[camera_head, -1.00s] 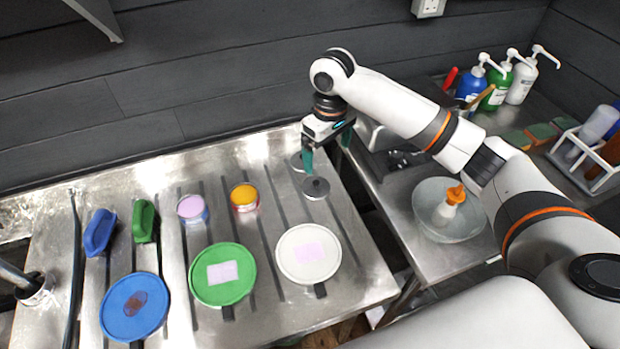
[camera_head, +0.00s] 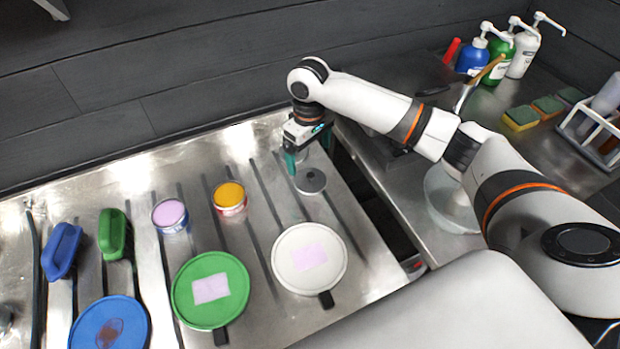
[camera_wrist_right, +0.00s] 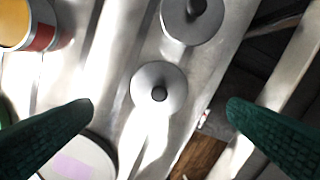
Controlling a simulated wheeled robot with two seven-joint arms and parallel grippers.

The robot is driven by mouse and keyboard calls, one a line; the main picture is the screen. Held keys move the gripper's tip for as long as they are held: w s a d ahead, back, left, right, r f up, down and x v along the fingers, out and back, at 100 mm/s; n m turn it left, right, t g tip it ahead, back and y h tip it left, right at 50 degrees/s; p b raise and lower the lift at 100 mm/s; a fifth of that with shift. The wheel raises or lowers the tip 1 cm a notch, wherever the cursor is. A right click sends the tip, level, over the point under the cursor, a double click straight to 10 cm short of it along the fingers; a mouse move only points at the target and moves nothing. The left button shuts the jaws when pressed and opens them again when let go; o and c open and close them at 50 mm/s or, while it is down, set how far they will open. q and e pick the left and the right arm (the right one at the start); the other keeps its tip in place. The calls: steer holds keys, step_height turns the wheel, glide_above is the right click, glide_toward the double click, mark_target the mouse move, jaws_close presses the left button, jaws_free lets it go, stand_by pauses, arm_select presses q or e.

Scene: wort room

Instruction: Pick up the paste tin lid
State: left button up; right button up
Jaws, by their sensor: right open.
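Two round grey metal lids with dark knobs lie on the steel bench. The nearer lid (camera_head: 312,184) shows clear in the head view, and in the wrist view (camera_wrist_right: 146,80) it lies between and beyond the fingers. The farther lid (camera_wrist_right: 178,27) is at the top of the wrist view and mostly hidden by my gripper in the head view. I cannot tell which is the paste tin's. My right gripper (camera_head: 308,152) is open and empty, pointing down above the lids, its green fingers (camera_wrist_right: 160,106) wide apart. My left gripper is not in view.
An orange-filled tin (camera_head: 229,197) and a pink-filled tin (camera_head: 170,214) stand left. Blue (camera_head: 62,250) and green (camera_head: 112,234) brushes lie far left. A gap separates the right counter.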

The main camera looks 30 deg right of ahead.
mark_target(310, 174)
step_height(310, 174, down, 3)
steer(key=shift+r, duration=0.2)
steer(key=f, duration=0.3)
steer(key=f+p, duration=0.1)
steer(key=f, duration=0.1)
steer(key=shift+s, duration=0.25)
steer(key=shift+c, duration=0.5)
steer(key=c, duration=0.9)
steer(key=shift+r, duration=0.1)
steer(key=shift+c, duration=0.2)
